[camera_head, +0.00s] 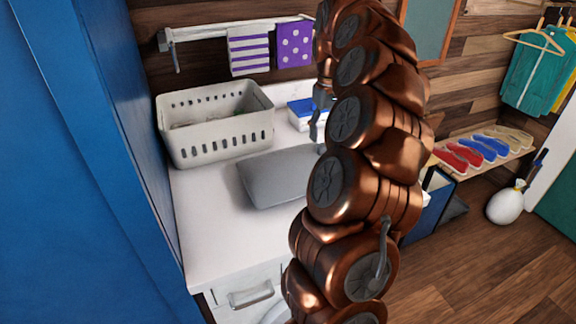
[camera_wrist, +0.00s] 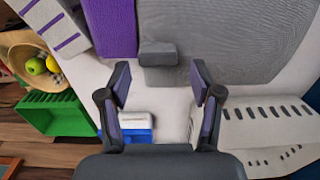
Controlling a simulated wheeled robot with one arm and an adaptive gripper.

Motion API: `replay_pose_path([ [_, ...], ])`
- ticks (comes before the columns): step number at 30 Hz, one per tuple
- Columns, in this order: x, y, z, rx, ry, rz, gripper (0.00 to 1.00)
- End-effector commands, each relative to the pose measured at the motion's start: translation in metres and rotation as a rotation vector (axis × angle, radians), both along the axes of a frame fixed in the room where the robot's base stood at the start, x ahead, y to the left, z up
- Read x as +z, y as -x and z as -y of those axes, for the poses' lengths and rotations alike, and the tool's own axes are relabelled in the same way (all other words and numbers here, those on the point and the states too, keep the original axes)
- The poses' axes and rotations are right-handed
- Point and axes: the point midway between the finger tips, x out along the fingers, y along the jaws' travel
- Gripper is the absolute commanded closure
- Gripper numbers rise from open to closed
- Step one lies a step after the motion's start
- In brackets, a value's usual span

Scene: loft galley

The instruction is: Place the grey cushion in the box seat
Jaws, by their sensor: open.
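The grey cushion (camera_head: 275,178) lies on the white counter in the head view. In the wrist view it (camera_wrist: 235,35) fills the upper right, with a small dark grey block (camera_wrist: 158,53) at its near edge. My gripper (camera_wrist: 160,84) is open and empty, with its fingertips spread on either side of the line to that block and short of it. In the head view my gripper (camera_head: 318,118) is mostly hidden behind my copper arm, above the counter near the cushion. I cannot make out the box seat for certain; a dark blue open box (camera_head: 436,182) stands partly hidden right of my arm.
A pale perforated basket (camera_head: 217,147) stands behind the cushion, beside a blue-and-white container (camera_head: 302,112). Towels (camera_head: 250,50) hang on the wall rail. A tall blue panel (camera_head: 75,160) bounds the left. A shoe bench (camera_head: 510,150) and a white sack (camera_head: 505,206) are at right.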

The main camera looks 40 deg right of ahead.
Motion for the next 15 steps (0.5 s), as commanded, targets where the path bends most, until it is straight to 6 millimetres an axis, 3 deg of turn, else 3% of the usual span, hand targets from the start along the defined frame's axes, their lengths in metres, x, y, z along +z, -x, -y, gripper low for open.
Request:
replay_pose_path([
  [8, -0.014, -0.002, 0.002, 0.001, 0.000, -0.001, 0.35],
  [15, -0.044, -0.004, 0.004, 0.000, -0.003, -0.002, 0.35],
])
